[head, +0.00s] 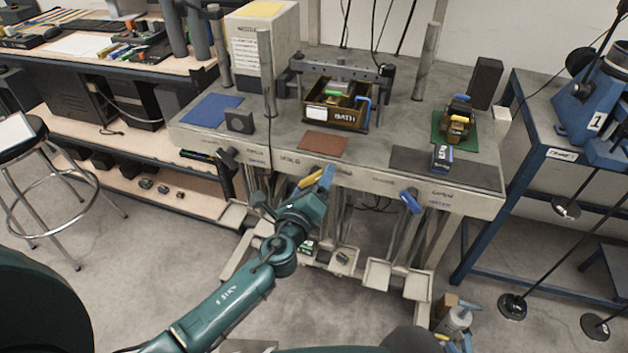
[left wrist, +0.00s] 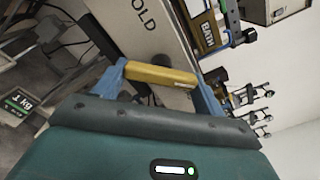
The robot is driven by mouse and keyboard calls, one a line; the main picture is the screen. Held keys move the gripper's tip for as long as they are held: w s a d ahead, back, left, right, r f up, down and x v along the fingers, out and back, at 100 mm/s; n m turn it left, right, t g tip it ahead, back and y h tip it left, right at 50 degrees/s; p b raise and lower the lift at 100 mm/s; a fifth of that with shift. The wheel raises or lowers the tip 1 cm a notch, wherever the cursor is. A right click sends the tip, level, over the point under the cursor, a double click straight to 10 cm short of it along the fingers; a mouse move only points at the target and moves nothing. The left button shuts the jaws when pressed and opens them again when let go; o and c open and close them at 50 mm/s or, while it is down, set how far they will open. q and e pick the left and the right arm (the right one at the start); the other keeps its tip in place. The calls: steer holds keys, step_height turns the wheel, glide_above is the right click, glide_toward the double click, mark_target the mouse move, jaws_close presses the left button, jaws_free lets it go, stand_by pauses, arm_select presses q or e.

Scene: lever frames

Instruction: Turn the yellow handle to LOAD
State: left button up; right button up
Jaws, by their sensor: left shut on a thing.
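The yellow handle (head: 311,179) is at the front edge of the grey bench, below its lettering, and slants in the head view. My left gripper (head: 315,180) has its blue fingers on either side of it and is shut on it. In the left wrist view the yellow handle (left wrist: 160,76) shows as a bar between the two blue fingers (left wrist: 207,104). Lettering ending in "OLD" shows on the bench edge beyond it. I cannot read a LOAD mark in either view. My right gripper is not in view.
A black handle (head: 229,166) hangs left of the yellow one, a blue handle (head: 410,201) to the right. A box marked BATH (head: 345,118) stands on the bench (head: 270,138). Pale trays (head: 377,274) stick out below. A stool (head: 20,135) stands at left.

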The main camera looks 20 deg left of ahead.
arm_select(q)
steer(key=shift+m, duration=0.3)
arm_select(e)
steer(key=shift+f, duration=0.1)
arm_select(q)
steer(key=o, duration=1)
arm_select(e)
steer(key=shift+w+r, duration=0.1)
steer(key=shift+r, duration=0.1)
arm_select(q)
steer(key=shift+s+a+b, duration=0.15)
steer(key=shift+s+b, duration=0.35)
steer(key=shift+s, duration=2.8)
steer(key=shift+s+a+b, duration=0.1)
steer(key=shift+s+b, duration=0.35)
steer(key=shift+s, duration=2.85)
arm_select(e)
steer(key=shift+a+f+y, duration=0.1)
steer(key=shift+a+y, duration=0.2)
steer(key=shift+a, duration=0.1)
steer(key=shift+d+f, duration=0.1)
